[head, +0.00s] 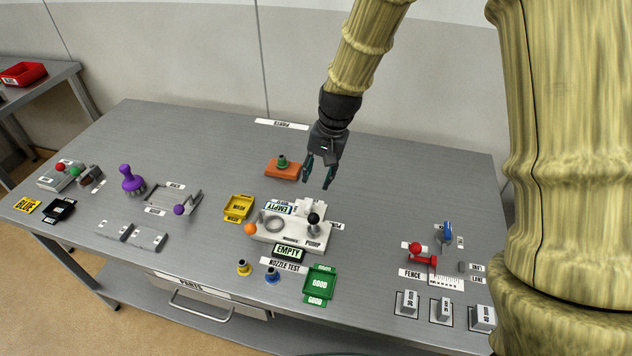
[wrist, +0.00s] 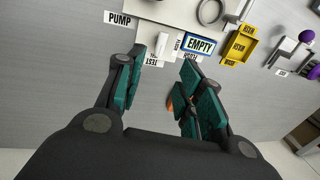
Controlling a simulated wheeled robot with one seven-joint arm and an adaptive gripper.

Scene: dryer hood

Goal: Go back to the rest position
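My gripper (head: 320,181) hangs over the back middle of the grey table, fingers pointing down. Its two fingers stand apart with nothing between them; the gap also shows in the wrist view (wrist: 158,92). The white pump unit (head: 292,231) lies below and in front of it. An orange block with a green-topped piece (head: 282,168) sits to its left, apart from the fingers. In the wrist view the orange block is mostly hidden behind a finger.
A yellow tray (head: 238,208), a green tray (head: 319,285) and small yellow and blue nozzles stand in front. A purple knobbed tool (head: 132,180) is at left. A red-handled fence fixture (head: 420,255) and grey blocks are at right. The table's back right is clear.

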